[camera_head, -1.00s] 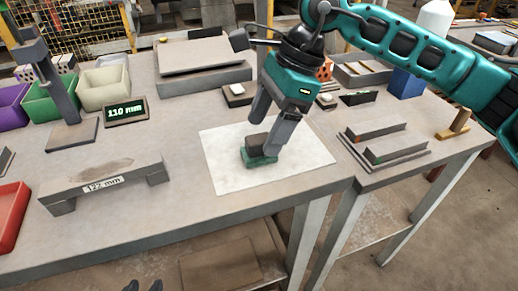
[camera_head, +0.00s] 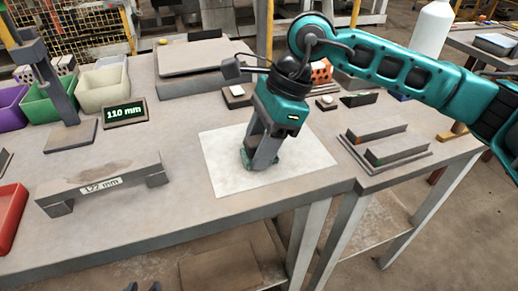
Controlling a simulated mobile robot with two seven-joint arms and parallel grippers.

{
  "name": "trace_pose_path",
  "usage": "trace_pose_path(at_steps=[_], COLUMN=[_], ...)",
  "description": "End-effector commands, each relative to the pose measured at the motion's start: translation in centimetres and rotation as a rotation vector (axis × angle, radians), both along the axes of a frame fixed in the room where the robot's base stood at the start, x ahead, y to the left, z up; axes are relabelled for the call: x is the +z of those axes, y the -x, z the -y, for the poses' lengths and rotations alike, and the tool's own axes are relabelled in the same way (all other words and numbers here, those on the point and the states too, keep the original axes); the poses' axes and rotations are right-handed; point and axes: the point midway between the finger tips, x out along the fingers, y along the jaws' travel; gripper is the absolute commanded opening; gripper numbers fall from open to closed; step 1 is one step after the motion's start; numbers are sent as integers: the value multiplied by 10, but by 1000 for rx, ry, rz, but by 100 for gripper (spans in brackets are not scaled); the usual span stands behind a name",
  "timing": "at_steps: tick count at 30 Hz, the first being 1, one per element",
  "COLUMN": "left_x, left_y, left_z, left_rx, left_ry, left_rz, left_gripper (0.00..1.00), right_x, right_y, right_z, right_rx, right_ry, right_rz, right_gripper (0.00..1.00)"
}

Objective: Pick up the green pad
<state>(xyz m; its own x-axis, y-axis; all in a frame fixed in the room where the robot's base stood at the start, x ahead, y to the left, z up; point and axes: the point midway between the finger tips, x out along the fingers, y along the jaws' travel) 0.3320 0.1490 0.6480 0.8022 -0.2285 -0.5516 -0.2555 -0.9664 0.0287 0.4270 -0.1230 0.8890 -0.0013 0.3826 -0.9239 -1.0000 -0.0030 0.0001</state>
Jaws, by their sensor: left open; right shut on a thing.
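The green pad (camera_head: 246,165) is on the white sheet (camera_head: 225,180) on the bench, mostly hidden by my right gripper. Only a small green part shows low at the left of the fingers. My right gripper (camera_head: 258,161) points down and is shut on the pad, low at the sheet. I cannot tell whether the pad is clear of the sheet.
A grey bridge-shaped piece marked 122 mm (camera_head: 105,183) stands at the left, near a red tray (camera_head: 8,215). A 110 mm display (camera_head: 124,113) and bins stand behind. A stepped grey fixture (camera_head: 385,146) is at the right. Bare bench lies left of the sheet.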

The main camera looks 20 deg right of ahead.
Motion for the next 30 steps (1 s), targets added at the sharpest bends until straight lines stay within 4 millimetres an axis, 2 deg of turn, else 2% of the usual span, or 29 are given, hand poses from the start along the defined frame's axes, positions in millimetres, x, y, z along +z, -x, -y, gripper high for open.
trace_pose_path(at_steps=[1,3,11,17,23,30], left_x=[0,0,-1,2,9,22], left_y=[0,0,2,2,3,2], left_z=[0,0,1,1,1,1], left_rx=[1,1,2,2,2,2], left_ry=[1,1,3,3,3,3], left_rz=[0,-1,-6,-6,-6,-6], left_gripper=[43,43,43,43,43,43], right_x=[0,0,1,15,56,127], right_y=[0,0,0,0,-1,-1], right_z=[0,0,0,0,0,-1], right_rx=[0,0,0,1,-1,1], right_ry=[0,0,0,-1,-1,-2], right_rz=[0,0,1,1,5,6], right_gripper=[24,17,17,17,17,17])
